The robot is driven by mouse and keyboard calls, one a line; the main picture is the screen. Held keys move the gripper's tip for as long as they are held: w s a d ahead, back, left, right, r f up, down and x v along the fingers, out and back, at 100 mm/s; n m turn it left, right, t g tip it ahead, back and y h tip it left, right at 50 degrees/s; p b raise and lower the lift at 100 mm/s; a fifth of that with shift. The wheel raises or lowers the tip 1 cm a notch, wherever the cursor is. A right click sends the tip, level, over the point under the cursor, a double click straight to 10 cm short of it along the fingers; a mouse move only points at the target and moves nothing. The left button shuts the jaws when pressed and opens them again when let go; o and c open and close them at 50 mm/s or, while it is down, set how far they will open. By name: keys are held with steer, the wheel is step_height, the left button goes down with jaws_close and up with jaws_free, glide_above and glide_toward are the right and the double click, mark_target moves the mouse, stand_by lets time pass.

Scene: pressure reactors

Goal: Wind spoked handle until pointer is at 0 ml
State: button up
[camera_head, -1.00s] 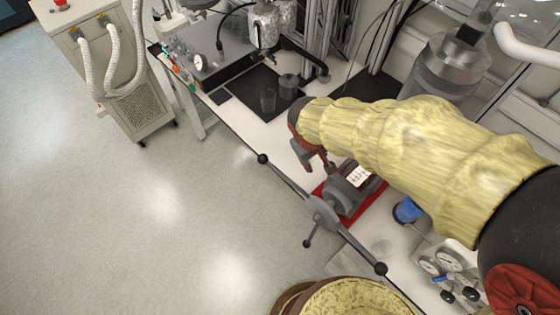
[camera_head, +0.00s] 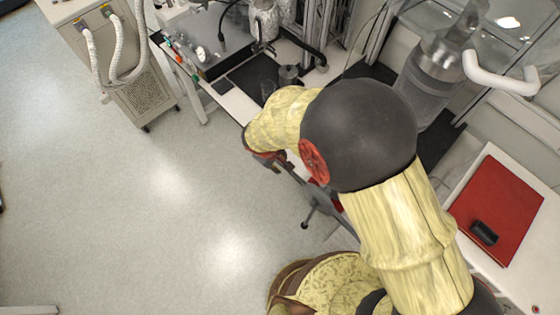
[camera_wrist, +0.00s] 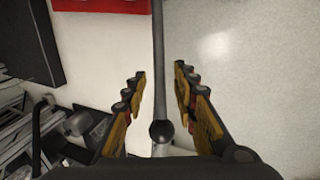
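The spoked handle (camera_head: 322,208) is mostly hidden behind my arm in the head view; part of its hub and a short spoke with a dark knob show below the arm. In the wrist view a grey spoke (camera_wrist: 159,50) runs down the middle to a black ball knob (camera_wrist: 162,131). My gripper (camera_wrist: 160,76) is open, one finger on each side of this spoke, with gaps showing beside it. In the head view my gripper (camera_head: 270,160) is at the bench's front edge, partly hidden. The pointer and its ml scale cannot be seen.
A red mat (camera_head: 500,205) with a small black object lies on the bench at right. A metal reactor vessel (camera_head: 430,70) stands behind my arm. A cabinet with white hoses (camera_head: 145,95) stands at the left. The floor in front is clear.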

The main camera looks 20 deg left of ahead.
steer(key=shift+x, duration=1.25)
steer(key=shift+c, duration=0.9)
jaws_close()
